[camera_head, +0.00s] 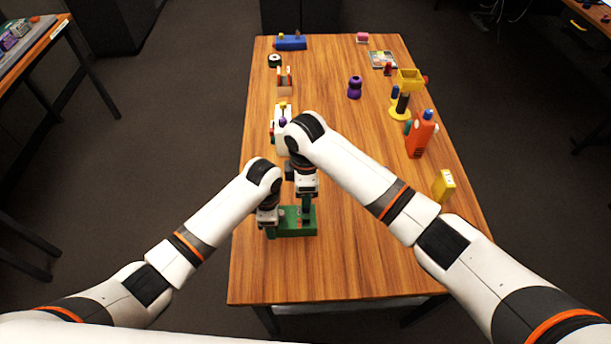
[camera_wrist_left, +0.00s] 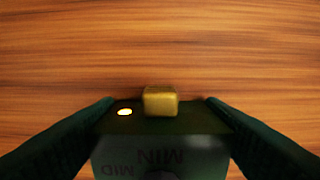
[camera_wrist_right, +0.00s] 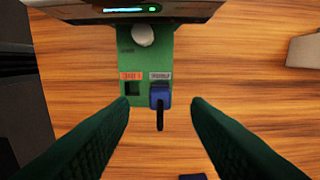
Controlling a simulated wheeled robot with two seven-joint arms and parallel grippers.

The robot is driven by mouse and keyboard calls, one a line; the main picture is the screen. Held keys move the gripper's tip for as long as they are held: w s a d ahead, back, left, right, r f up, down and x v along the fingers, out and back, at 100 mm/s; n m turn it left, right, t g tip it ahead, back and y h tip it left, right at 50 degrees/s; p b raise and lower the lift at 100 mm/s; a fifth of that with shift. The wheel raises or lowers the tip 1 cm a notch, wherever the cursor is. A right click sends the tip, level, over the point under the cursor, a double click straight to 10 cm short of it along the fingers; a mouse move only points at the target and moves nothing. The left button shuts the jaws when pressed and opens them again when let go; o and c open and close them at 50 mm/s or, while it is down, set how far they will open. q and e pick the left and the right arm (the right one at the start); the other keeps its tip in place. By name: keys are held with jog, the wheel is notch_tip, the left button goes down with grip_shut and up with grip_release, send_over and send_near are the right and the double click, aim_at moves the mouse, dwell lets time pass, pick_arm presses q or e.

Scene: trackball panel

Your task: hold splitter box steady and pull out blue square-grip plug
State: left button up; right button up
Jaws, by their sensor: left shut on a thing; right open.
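The green splitter box (camera_head: 296,222) lies near the front left of the table, partly hidden by my arms. My left gripper (camera_head: 269,229) is shut on the box; the left wrist view shows its fingers along both sides of a dark face with a gold knob (camera_wrist_left: 160,101) and upside-down lettering. In the right wrist view, the blue square-grip plug (camera_wrist_right: 160,96) sits in the right-hand socket, with a black cable stub. The left-hand socket is empty. My right gripper (camera_wrist_right: 161,104) is open, with one finger on each side of the plug, apart from it.
A white box (camera_head: 281,116) stands behind my right arm. A yellow block (camera_head: 444,185), orange bottle (camera_head: 419,138) and yellow stand (camera_head: 400,112) are at right. A purple object (camera_head: 354,88) stands farther back. The wooden table's (camera_head: 370,270) front right is clear.

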jog(key=shift+f, duration=2.35)
grip_shut()
jog(key=shift+r, duration=0.2)
jog(key=shift+r, duration=1.3)
jog(key=shift+r, duration=0.1)
jog(key=shift+r, duration=2.7)
